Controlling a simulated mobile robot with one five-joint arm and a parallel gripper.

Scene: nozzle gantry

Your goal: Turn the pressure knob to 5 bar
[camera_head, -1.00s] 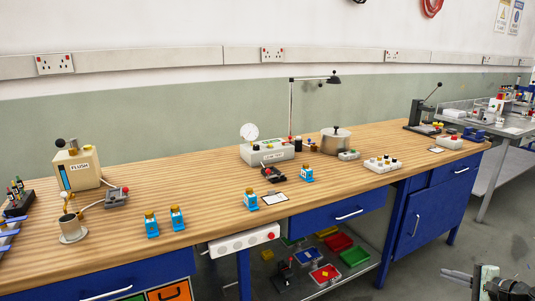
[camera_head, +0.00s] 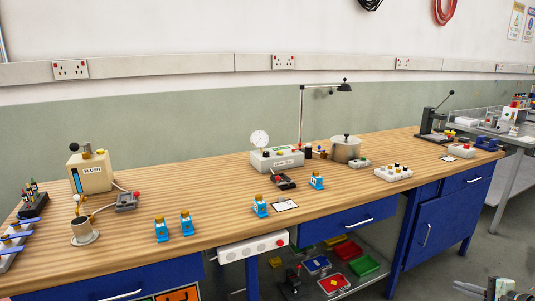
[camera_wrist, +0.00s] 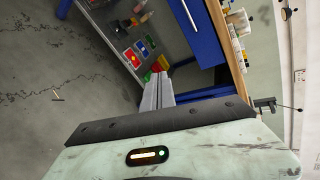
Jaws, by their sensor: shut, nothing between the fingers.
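A white tester box (camera_head: 277,159) with a green panel stands mid-bench in the head view. A round white dial gauge (camera_head: 260,139) stands on its left end. A dark knob-like part (camera_head: 308,151) is at its right end; I cannot tell whether this is the pressure knob, and the dial reading is too small to read. My gripper (camera_head: 463,287) is at the lower right of the head view, in front of the bench and far from the tester. In the wrist view my gripper (camera_wrist: 157,82) is shut and empty, with floor and bench beyond it.
The wooden bench (camera_head: 225,190) carries a FLUSH unit (camera_head: 90,171), several blue bottles (camera_head: 260,206), a metal pot (camera_head: 346,149) and a lever press (camera_head: 436,121). A lamp (camera_head: 343,86) overhangs the back. Blue drawers and cabinet (camera_head: 425,225) form the front. Floor before the cabinet is clear.

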